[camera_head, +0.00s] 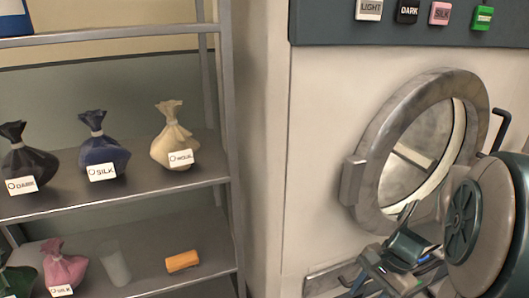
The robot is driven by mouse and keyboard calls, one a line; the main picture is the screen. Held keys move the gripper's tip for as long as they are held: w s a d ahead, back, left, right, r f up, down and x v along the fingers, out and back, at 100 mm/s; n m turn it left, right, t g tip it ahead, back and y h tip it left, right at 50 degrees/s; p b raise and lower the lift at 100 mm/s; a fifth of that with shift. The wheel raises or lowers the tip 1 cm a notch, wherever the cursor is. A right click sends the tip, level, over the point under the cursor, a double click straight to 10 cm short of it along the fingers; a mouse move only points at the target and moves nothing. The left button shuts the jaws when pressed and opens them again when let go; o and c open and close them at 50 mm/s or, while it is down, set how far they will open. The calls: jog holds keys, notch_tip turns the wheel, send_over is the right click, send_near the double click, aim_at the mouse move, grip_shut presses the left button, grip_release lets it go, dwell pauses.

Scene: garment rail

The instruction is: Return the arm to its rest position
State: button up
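My arm shows at the lower right, with a large pale link and a round teal joint cover in front of the machine. My gripper (372,283) appears low in the picture, below the round door, partly cut off by the bottom edge. Its fingers are small and overlap other parts of my arm, so I cannot tell whether they are open or shut. I see nothing clearly held in it.
A machine with a round metal-rimmed door (367,190) stands behind my arm. Colored labeled buttons (409,11) line its top panel. A metal shelf (140,190) at left holds several tied bags, a translucent cup (116,265) and an orange cylinder (182,261).

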jog(key=s+a+r+n+t+h+p, duration=0.1)
jog(key=s+a+r+n+h+p, duration=0.1)
jog(key=r+n, duration=0.4)
jog(key=s+a+r+n+t+h+p, duration=0.2)
jog(key=a+r+n+p, duration=0.3)
jog(key=r, duration=0.4)
jog(key=shift+s+a+r+n+t, duration=0.2)
jog(key=shift+s+a+n+t, duration=0.1)
jog(key=shift+a+n, duration=0.15)
jog(key=shift+d, duration=0.1)
